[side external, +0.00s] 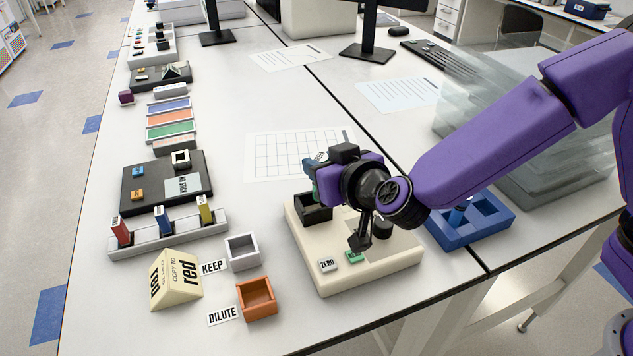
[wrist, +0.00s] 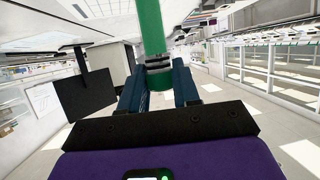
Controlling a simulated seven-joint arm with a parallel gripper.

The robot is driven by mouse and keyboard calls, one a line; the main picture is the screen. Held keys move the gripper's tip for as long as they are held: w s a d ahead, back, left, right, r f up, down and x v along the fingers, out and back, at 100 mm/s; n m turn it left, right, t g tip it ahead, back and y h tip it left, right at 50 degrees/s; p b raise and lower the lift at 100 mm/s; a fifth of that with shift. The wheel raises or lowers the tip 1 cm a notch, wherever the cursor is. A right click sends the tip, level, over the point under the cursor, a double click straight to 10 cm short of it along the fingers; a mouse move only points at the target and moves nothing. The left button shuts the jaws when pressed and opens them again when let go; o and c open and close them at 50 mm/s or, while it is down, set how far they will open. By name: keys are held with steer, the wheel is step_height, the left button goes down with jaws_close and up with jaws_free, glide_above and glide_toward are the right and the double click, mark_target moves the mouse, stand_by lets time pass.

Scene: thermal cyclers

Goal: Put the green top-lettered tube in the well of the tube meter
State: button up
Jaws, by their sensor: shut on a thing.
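My gripper (side external: 314,164) is shut on the green tube (wrist: 151,28), which stands upright between the blue fingers (wrist: 158,80) in the wrist view. In the side view the fingers and my wrist hide most of the tube, and its lettering is not readable. The tube meter is a cream box (side external: 350,276) with a black square well (side external: 313,208) at its back left. My gripper is over that well. I cannot tell whether the tube's lower end is above the well or inside it.
The meter also bears a ZERO key (side external: 327,265), a green button (side external: 354,257) and a dark knob (side external: 382,229). A blue rack (side external: 478,222) stands to the right. A grey rack (side external: 170,236) with several tubes, a grey bin (side external: 242,252) and an orange bin (side external: 257,300) stand left.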

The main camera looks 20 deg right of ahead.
steer(key=shift+w+a+f, duration=0.4)
steer(key=shift+w+f, duration=0.1)
steer(key=shift+f, duration=1.8)
steer(key=shift+f, duration=0.1)
steer(key=o, duration=1)
steer(key=shift+o, duration=0.2)
steer(key=v, duration=1.2)
